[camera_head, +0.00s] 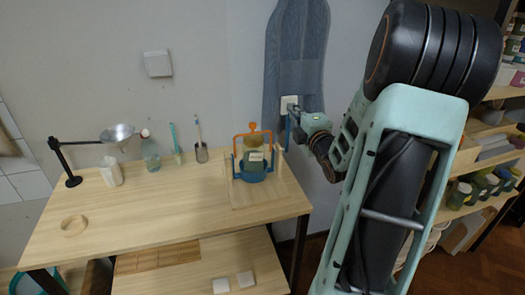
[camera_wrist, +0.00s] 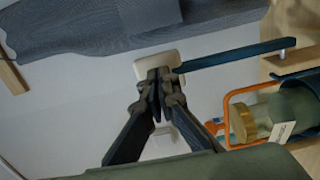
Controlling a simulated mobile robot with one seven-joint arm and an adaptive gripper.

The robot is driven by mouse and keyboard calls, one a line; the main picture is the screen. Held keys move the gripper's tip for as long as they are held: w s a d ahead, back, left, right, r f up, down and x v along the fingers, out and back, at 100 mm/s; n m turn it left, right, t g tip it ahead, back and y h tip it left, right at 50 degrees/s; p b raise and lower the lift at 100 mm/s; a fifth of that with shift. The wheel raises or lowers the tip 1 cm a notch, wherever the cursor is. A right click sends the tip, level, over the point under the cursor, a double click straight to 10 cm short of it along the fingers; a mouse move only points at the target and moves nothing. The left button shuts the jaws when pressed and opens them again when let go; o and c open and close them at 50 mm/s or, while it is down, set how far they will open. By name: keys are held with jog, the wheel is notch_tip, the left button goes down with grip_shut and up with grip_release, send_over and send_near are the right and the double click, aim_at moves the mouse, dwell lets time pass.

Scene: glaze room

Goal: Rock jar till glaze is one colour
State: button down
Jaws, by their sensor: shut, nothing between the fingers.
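The jar (camera_head: 254,157) is dark green with a pale label and sits in a blue cradle (camera_head: 252,176) with an orange frame (camera_head: 238,140) around it. In the wrist view the jar (camera_wrist: 297,106) lies at the right edge, partly cut off, with a gold-coloured lid (camera_wrist: 242,122). Whether its glaze is one colour cannot be told. My gripper (camera_head: 290,108) is shut and empty, to the right of the jar and apart from it.
The cradle stands on a wooden table (camera_head: 130,215) at its right end. A blue bar (camera_wrist: 235,55) runs beside my gripper. A dark blue apron (camera_head: 296,45) hangs behind. A bottle (camera_head: 150,152) and brushes stand left. Shelves (camera_head: 485,150) with jars are at right. The table's front middle is clear.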

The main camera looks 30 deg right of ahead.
jog(key=shift+w, duration=0.15)
jog(key=b+x, duration=0.2)
jog(key=b, duration=0.1)
jog(key=shift+w+d+f, duration=0.1)
jog(key=shift+w+f, duration=0.2)
jog(key=shift+w+b, duration=0.35)
jog(key=shift+w+d+r, duration=0.1)
jog(key=shift+d+r, duration=0.05)
jog(key=shift+r, duration=0.05)
